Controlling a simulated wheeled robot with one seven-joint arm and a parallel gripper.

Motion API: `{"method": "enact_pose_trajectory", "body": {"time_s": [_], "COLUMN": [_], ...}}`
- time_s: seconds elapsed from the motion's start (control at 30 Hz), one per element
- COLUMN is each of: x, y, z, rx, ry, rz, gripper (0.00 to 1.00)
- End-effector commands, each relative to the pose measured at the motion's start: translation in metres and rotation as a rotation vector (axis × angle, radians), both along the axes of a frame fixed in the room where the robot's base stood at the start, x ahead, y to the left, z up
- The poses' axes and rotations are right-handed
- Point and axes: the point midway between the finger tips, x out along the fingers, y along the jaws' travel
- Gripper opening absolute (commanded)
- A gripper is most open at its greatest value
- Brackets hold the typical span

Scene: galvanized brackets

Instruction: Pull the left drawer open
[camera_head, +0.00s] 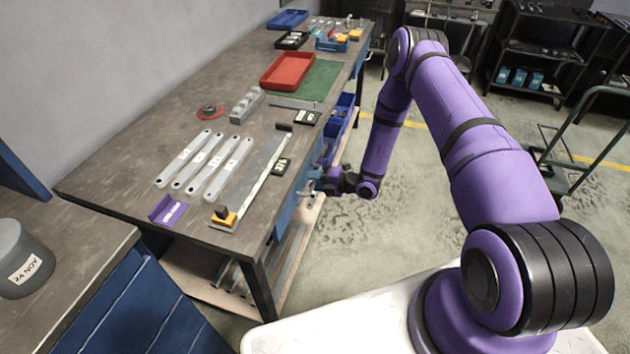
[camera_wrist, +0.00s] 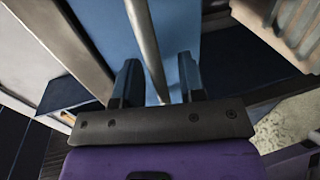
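The left drawer's blue front (camera_head: 284,216) is under the near part of the workbench top and looks flush with the bench, though my gripper partly covers it. My gripper (camera_head: 309,187) is at this front, low beside the bench edge. In the wrist view, the blue drawer front (camera_wrist: 105,30) fills the upper middle. A pale metal bar handle (camera_wrist: 146,38) runs between the two dark fingers of my gripper (camera_wrist: 159,60). The fingers are apart, with a visible gap on each side of the bar.
The workbench top (camera_head: 330,110) carries several flat grey brackets (camera_head: 205,165), a red tray (camera_head: 288,69) and a purple holder (camera_head: 168,210). Open floor (camera_head: 400,215) lies right of the bench.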

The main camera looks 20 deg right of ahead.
Motion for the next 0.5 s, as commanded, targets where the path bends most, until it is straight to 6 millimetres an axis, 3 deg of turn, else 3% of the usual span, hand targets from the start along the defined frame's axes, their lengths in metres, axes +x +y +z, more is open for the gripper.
{"method": "enact_pose_trajectory", "body": {"time_s": [0.07,0.23,0.5], "x": [-0.0001,-0.0002,-0.0012], "y": [0.0000,-0.0001,-0.0014], "z": [0.0000,0.0001,0.0000], "rx": [0.000,0.000,0.000], "ry": [0.000,0.000,0.000], "rz": [0.000,0.000,0.000], "gripper": [0.37,0.00,0.00]}}
